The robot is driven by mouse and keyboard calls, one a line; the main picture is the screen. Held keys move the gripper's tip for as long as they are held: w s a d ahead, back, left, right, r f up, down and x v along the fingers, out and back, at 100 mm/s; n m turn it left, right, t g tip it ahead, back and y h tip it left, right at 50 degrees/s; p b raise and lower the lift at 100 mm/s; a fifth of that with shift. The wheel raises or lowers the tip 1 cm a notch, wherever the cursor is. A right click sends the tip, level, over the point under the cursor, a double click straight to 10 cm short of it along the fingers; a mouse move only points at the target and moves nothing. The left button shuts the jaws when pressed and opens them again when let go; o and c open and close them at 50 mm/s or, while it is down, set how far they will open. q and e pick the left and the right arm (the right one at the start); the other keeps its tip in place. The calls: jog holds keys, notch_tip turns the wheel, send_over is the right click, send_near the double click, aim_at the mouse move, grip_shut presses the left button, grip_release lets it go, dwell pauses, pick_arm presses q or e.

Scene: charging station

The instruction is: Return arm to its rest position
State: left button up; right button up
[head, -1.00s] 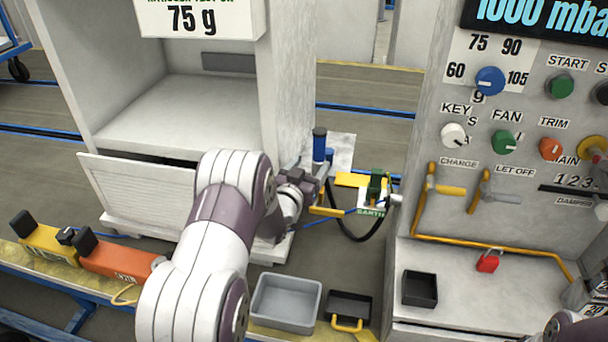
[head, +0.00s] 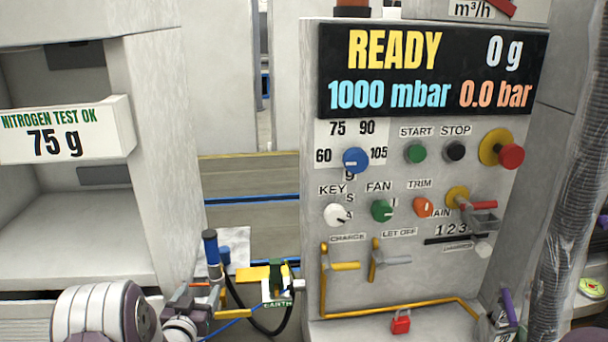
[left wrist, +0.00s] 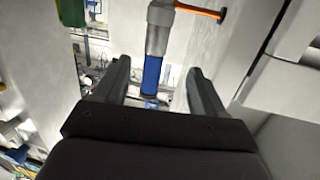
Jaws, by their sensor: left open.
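My left arm (head: 95,312) enters the head view at the lower left. Its gripper (head: 200,295) is near a blue-handled fitting (head: 211,248), in front of the gap between the cabinet and the control panel. In the left wrist view the two dark fingers (left wrist: 158,70) are apart. A blue cylinder (left wrist: 152,74) with a metal upper part and an orange lever (left wrist: 200,12) shows between them in the picture. I see no contact, and the depth between fingers and cylinder is unclear. My right gripper is not seen.
The control panel (head: 340,290) stands right of the gripper, with knobs, levers and a display (head: 430,72) reading READY. The white cabinet (head: 160,150) is at left. A yellow-green earth clamp (head: 275,280) with a black cable is close by.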

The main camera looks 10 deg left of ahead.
pick_arm(q)
jog(key=s+d+f+n+g, duration=0.1)
jog(key=s+d+f+g, duration=0.1)
jog(key=s+f+g, duration=0.8)
jog(key=s+d+r+g+h, duration=0.1)
jog(key=s+d+r+g, duration=0.25)
jog(key=s, duration=0.45)
jog(key=s+d+r+g, duration=0.2)
jog(key=s+d+g, duration=0.1)
jog(key=s+d, duration=0.3)
notch_tip(320, 180, up, 15)
jog(key=s+d+m+t+p, duration=0.1)
jog(key=m+p, duration=0.1)
jog(key=p, duration=1)
jog(key=shift+d+p, duration=0.3)
jog(key=shift+d, duration=0.05)
